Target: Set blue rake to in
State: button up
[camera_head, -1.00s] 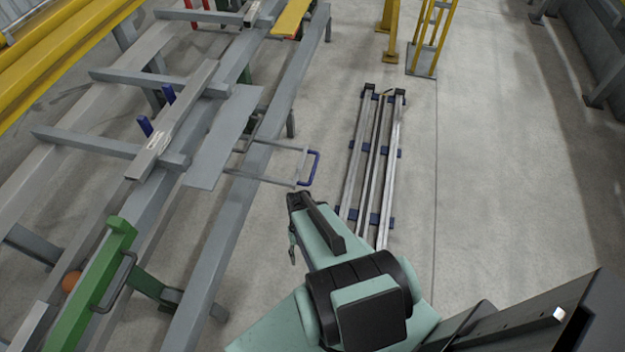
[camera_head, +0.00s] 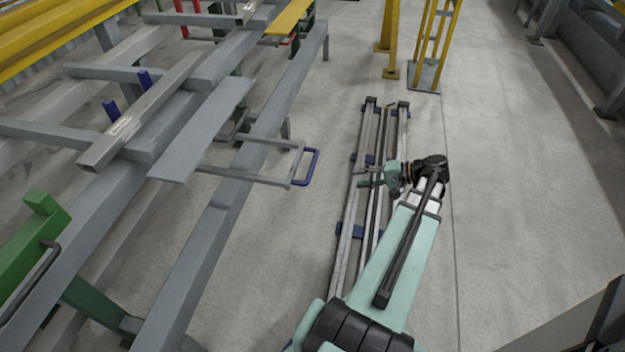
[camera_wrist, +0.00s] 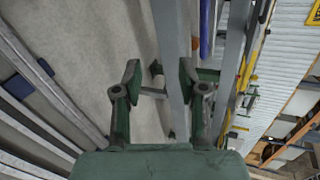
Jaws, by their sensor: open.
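The blue rake's blue U-shaped handle (camera_head: 314,167) sticks out to the right of the runout table on two grey rods. Two upright blue pegs, one nearer (camera_head: 110,110) and one farther (camera_head: 145,78), stand beside the long grey bar on the table; their link to the handle is hidden. My gripper (camera_head: 362,177) is open and empty, right of the handle and apart from it, above the floor rails with its fingers toward the table. Its two green fingers (camera_wrist: 158,78) show spread in the wrist view. I cannot tell the handle there.
The long grey bar (camera_head: 150,110) lies across the table's arms. A green rake part (camera_head: 32,235) with a dark handle is at lower left. Floor rails (camera_head: 345,250) lie below my arm. A yellow frame (camera_head: 432,45) stands at the back.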

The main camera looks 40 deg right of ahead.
jog(key=n+t+y, duration=0.1)
jog(key=t+y, duration=0.1)
send_near(312, 163)
jog(key=shift+n, duration=0.3)
jog(key=shift+f+b+x, duration=0.2)
jog(key=shift+b+x, duration=1.4)
jog(key=shift+x, duration=0.9)
jog(key=shift+f+b+x, duration=0.2)
jog(key=shift+b+x, duration=1.4)
jog(key=shift+x, duration=0.9)
jog(key=shift+s, duration=0.1)
grip_shut()
